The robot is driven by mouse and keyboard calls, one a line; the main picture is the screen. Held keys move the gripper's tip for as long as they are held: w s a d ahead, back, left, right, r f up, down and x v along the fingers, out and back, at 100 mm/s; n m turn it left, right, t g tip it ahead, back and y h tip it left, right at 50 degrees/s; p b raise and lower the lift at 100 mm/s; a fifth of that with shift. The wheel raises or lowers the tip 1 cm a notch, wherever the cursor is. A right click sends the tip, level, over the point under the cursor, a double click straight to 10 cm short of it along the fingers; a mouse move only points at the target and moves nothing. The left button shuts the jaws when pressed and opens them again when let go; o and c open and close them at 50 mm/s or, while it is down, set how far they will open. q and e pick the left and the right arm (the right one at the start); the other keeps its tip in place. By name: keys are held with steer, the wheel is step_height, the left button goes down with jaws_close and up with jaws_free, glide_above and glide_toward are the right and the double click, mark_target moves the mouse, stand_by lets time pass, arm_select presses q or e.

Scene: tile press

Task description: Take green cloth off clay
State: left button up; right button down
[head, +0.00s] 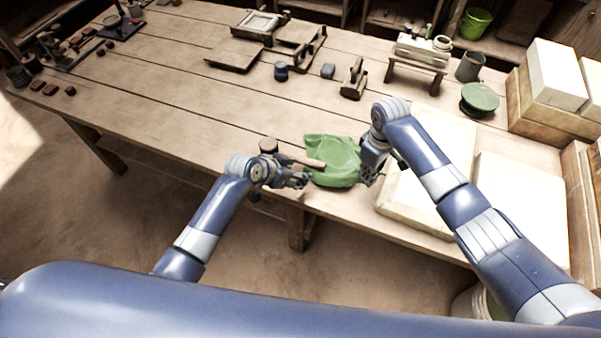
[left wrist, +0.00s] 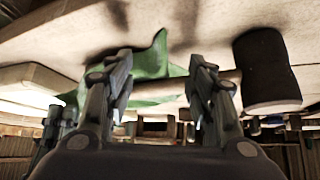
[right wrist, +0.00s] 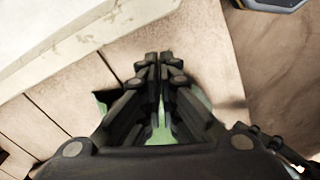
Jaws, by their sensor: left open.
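The green cloth (head: 335,155) lies crumpled near the table's front edge. The clay is hidden from view, so I cannot tell its shape. My left gripper (head: 302,181) is open at the cloth's left front edge. In the left wrist view a raised fold of the cloth (left wrist: 152,62) shows beyond and between its fingers. My right gripper (head: 368,178) is at the cloth's right edge. In the right wrist view its fingertips (right wrist: 158,60) are together, with green cloth (right wrist: 160,132) showing between and beside the fingers.
A mallet-like tool (head: 268,145) lies beside the cloth, its handle reaching over the cloth's left edge; its dark head is near my left gripper (left wrist: 265,65). Pale slabs (head: 405,205) lie to the right. A small dark jar (head: 281,71) stands behind. The table's left middle is clear.

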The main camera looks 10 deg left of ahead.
arm_select(q)
steer(key=shift+w+d+f, duration=0.15)
steer(key=shift+f, duration=0.05)
steer(key=shift+f, duration=0.1)
steer(key=shift+w+d+f, duration=0.1)
steer(key=shift+w+f, duration=0.05)
jaws_close()
jaws_free()
stand_by(0.5)
arm_select(e)
steer(key=c, duration=1.8)
jaws_free()
